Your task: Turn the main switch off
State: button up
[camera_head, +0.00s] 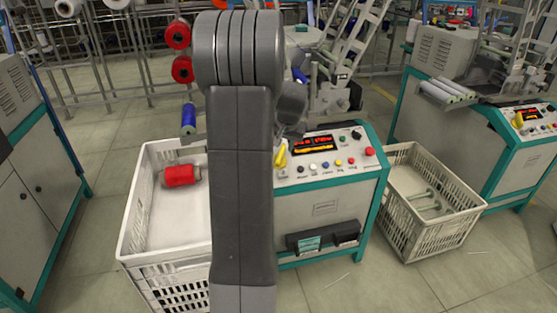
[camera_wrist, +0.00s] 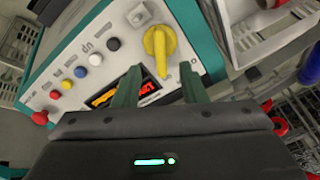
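The yellow rotary main switch (camera_head: 281,158) sits at the left end of the machine's sloped control panel (camera_head: 318,177). In the wrist view the yellow switch (camera_wrist: 160,45) shows clearly, its narrow handle pointing down in the picture toward the gap between my fingers. My gripper (camera_wrist: 161,72) is open and empty. Its two dark green fingertips are just short of the knob in the picture, one to each side of the handle's line; I cannot tell whether they touch it. In the head view my arm hides most of the gripper.
A lit red display (camera_head: 313,144) and several coloured buttons (camera_head: 338,162) share the panel. A white crate (camera_head: 140,200) with a red bobbin (camera_head: 181,175) stands left of the machine. Another crate (camera_head: 432,228) stands on the right. Bare floor lies in front.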

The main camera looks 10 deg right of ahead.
jog(key=b+x, duration=0.1)
jog(key=x, duration=0.9)
jog(key=shift+b, duration=0.35)
jog(key=shift+s, duration=0.1)
jog(key=shift+c, duration=0.2)
grip_shut()
